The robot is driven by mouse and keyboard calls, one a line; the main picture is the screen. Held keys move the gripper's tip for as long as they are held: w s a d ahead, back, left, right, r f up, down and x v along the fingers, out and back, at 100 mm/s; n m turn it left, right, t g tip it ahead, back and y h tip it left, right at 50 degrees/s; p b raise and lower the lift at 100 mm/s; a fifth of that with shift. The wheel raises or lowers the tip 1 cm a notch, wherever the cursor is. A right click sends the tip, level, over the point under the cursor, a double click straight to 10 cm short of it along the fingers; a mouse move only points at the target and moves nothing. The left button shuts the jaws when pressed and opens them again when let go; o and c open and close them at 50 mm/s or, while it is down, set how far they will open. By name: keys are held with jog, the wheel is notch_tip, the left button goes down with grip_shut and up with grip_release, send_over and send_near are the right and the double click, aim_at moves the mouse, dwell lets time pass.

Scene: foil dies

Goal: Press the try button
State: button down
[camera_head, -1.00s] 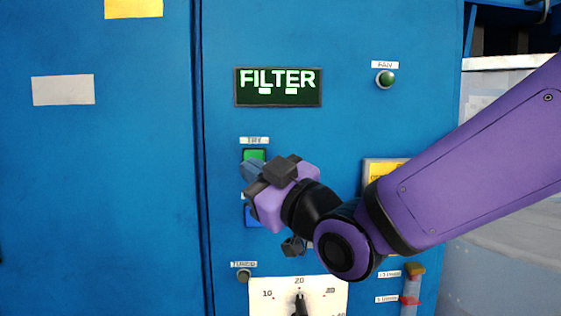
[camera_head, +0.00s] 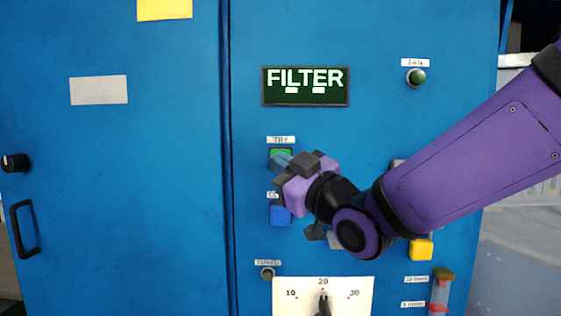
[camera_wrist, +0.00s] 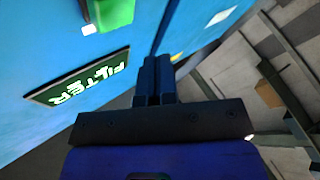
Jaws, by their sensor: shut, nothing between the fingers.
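The green try button (camera_head: 281,153) sits under a white label reading TRY on the blue cabinet front, partly hidden behind my gripper in the head view. My gripper (camera_head: 277,160) is shut and empty, its fingertips overlapping the lower part of the button in that view. In the wrist view the green button (camera_wrist: 113,12) shows at the top edge, beyond and left of the shut fingers (camera_wrist: 155,62). A gap seems to lie between fingers and button there, but I cannot tell its size.
A blue button (camera_head: 280,215) is just below. A display reading FILTER (camera_head: 305,86) is above, and a green fan lamp (camera_head: 416,77) is upper right. A dial plate (camera_head: 345,290), a yellow button (camera_head: 421,250) and a small knob (camera_head: 267,273) sit lower. The left door is mostly clear.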

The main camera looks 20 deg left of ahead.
jog(key=shift+w+a, duration=0.2)
jog(key=shift+w, duration=0.65)
jog(key=shift+w+a, duration=0.2)
jog(key=shift+w, duration=0.6)
jog(key=shift+w, duration=0.2)
dwell(0.7)
jog(key=shift+w+a, duration=0.1)
jog(key=shift+w, duration=0.15)
jog(key=shift+w+a, duration=0.1)
jog(key=shift+w, duration=0.35)
dwell(0.9)
jog(key=shift+s, duration=0.15)
jog(key=shift+s+d, duration=0.2)
jog(key=shift+s, duration=0.55)
jog(key=s, duration=0.2)
jog(key=s+d, duration=0.1)
jog(key=s, duration=0.1)
jog(key=shift+s+d, duration=0.1)
jog(key=shift+s, duration=0.3)
